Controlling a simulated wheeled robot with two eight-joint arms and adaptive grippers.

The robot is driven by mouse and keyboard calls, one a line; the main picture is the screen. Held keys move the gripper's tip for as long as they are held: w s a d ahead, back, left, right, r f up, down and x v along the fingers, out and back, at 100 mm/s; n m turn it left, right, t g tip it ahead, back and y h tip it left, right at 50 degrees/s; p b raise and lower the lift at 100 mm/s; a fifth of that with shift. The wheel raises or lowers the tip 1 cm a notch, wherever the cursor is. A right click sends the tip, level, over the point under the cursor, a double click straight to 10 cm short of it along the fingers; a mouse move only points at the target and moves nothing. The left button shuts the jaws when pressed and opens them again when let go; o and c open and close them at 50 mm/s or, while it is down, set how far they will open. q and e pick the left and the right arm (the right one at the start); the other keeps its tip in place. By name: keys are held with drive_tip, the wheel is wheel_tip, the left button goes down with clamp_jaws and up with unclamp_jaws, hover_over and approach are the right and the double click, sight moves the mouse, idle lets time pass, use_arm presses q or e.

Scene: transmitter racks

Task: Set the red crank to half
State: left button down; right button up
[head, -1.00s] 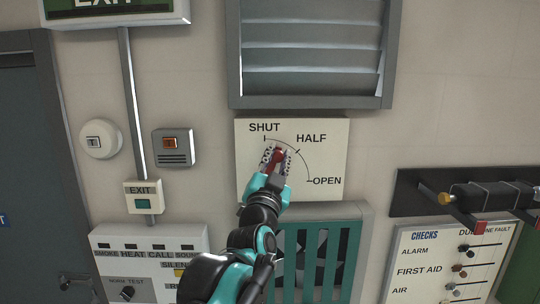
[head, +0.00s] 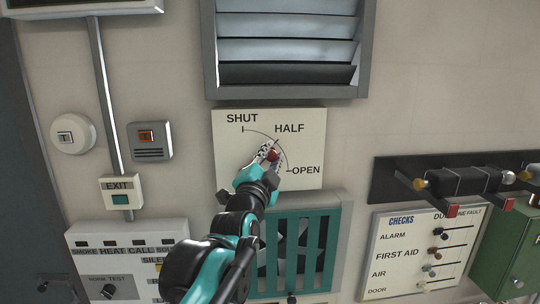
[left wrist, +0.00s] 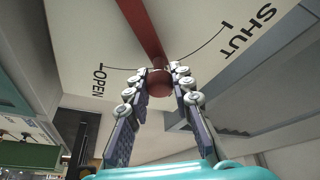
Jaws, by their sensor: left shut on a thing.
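The red crank (head: 272,155) is on a pale dial plate (head: 228,150) marked SHUT, HALF and OPEN. Its knob sits near the arc just below the HALF label, though the fingers partly cover the HALF mark. My left gripper (head: 267,156) is shut on the crank's knob. In the left wrist view the red crank (left wrist: 146,30) runs down from the top edge to its round knob, between the two fingers of my left gripper (left wrist: 161,76). OPEN is to the left there and SHUT to the right; HALF is hidden. My right gripper is not in view.
A louvred vent (head: 288,50) is above the plate and a teal grille (head: 318,240) below it. A black rail with dark cylinders (head: 465,182) and the CHECKS board (head: 405,262) are at the right. An alarm panel (head: 120,240) is lower left.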

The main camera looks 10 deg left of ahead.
use_arm(q)
drive_tip(key=c, duration=1.3)
unclamp_jaws()
drive_tip(key=v, duration=1.2)
drive_tip(key=s+a+f+n+g+b, duration=0.2)
drive_tip(key=f+b, duration=0.9)
drive_tip(key=f, duration=1.3)
drive_tip(key=s+a+f+n+g+y+b, duration=0.1)
drive_tip(key=s+f+n+g+b, duration=0.5)
drive_tip(key=f, duration=1.9)
drive_tip(key=s+a+f+n+g+b, duration=0.2)
drive_tip(key=s+f+b, duration=0.6)
drive_tip(key=f+b, duration=1)
wheel_tip(320, 180, down, 7)
drive_tip(key=n+g, duration=0.2)
drive_tip(key=g, duration=0.1)
drive_tip(key=shift+a+f, duration=0.25)
drive_tip(key=shift+a, duration=0.1)
